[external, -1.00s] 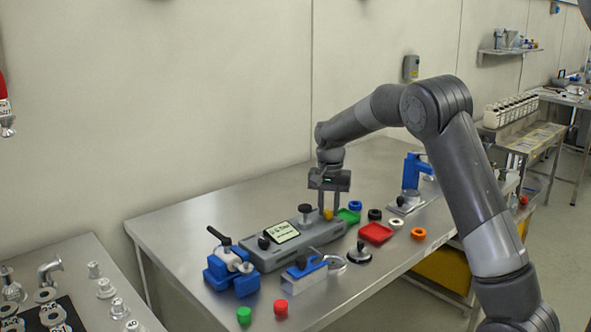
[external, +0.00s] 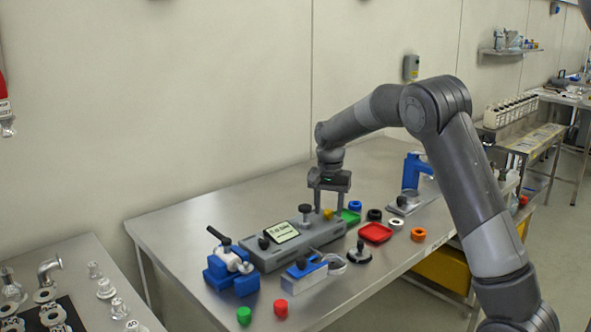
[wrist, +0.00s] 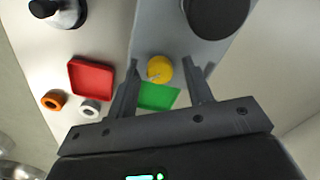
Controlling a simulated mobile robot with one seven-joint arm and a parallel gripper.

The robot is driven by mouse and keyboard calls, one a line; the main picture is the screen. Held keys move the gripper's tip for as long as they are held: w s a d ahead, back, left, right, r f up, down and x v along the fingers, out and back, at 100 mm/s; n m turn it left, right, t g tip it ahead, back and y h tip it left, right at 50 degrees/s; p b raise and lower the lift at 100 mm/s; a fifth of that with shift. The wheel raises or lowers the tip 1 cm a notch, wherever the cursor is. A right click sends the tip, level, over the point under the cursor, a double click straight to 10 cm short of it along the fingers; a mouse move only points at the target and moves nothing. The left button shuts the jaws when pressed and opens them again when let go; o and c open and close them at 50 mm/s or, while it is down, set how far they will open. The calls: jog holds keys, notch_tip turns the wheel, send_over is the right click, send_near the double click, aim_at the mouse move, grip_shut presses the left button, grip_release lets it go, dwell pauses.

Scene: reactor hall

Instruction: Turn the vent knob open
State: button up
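A yellow knob (external: 328,214) with a small pale pointer sits at the right end of the long grey panel (external: 270,259). I take it for the vent knob, though no label is readable. It also shows in the wrist view (wrist: 159,69), in the gap between the two fingers. My gripper (external: 329,209) points down over that end of the panel. In the wrist view its fingers (wrist: 162,68) are apart, one on each side of the yellow knob, with visible gaps. Whether the tips reach down to knob height is unclear.
A tall black knob (external: 305,210) stands on the panel just left of the gripper. A green tray (external: 348,217) and red tray (external: 375,232) lie to its right, with small rings around. A blue clamp (external: 229,274) stands at the panel's left end.

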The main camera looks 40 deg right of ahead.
aim_at(329, 211)
notch_tip(329, 211, up, 11)
dwell(0.7)
jog(key=shift+f, duration=0.1)
